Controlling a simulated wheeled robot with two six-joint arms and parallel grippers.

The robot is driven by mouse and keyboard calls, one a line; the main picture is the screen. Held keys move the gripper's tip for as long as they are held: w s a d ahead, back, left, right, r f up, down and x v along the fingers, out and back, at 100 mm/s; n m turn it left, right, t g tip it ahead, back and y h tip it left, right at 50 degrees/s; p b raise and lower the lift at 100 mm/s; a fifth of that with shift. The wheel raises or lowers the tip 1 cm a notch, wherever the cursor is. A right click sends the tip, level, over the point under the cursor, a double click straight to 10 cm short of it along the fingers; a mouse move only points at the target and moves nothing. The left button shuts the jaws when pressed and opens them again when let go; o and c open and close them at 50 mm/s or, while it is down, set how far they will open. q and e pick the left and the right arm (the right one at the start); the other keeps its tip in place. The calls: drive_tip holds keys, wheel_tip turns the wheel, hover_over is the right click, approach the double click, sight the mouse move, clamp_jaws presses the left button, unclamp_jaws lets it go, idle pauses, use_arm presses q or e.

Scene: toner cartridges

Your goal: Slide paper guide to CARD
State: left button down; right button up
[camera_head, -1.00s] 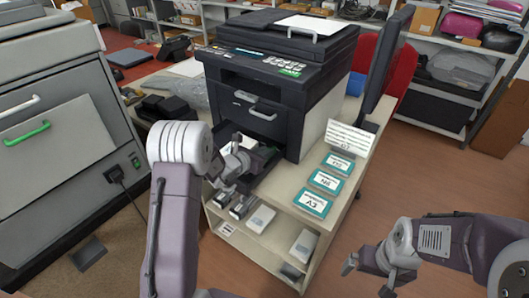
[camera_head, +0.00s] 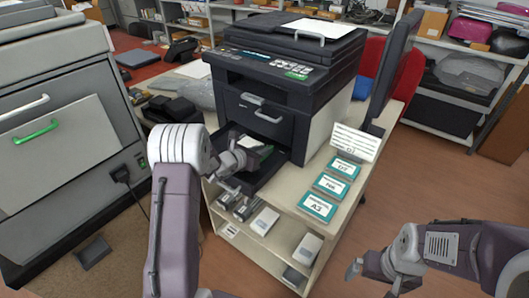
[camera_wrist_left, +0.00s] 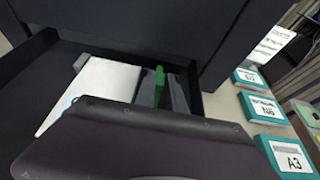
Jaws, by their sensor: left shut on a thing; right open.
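A black printer (camera_head: 290,85) stands on a wheeled cart with its paper tray (camera_wrist_left: 75,50) pulled out at the front. White paper (camera_wrist_left: 100,85) lies in the tray. A green paper guide (camera_wrist_left: 160,76) stands at the right of the paper, between the fingers of my left gripper (camera_wrist_left: 162,92). My left gripper (camera_head: 262,150) reaches down into the tray and is shut on the guide. Its wrist hides the front of the tray. The size word at the guide cannot be read. My right gripper (camera_head: 352,270) is open and empty, low at the right.
Teal-edged label cards (camera_head: 317,208) lie on the cart top right of the tray; the nearest reads A3. A white sign (camera_head: 355,142) stands behind them. White boxes (camera_head: 265,220) sit on the lower shelf. A grey machine (camera_head: 60,130) stands left. Floor at right is clear.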

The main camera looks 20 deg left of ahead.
use_arm(q)
drive_tip(key=c, duration=1.4)
unclamp_jaws()
drive_tip(key=shift+r, duration=0.1)
drive_tip(key=v, duration=0.9)
drive_tip(key=shift+c, duration=0.3)
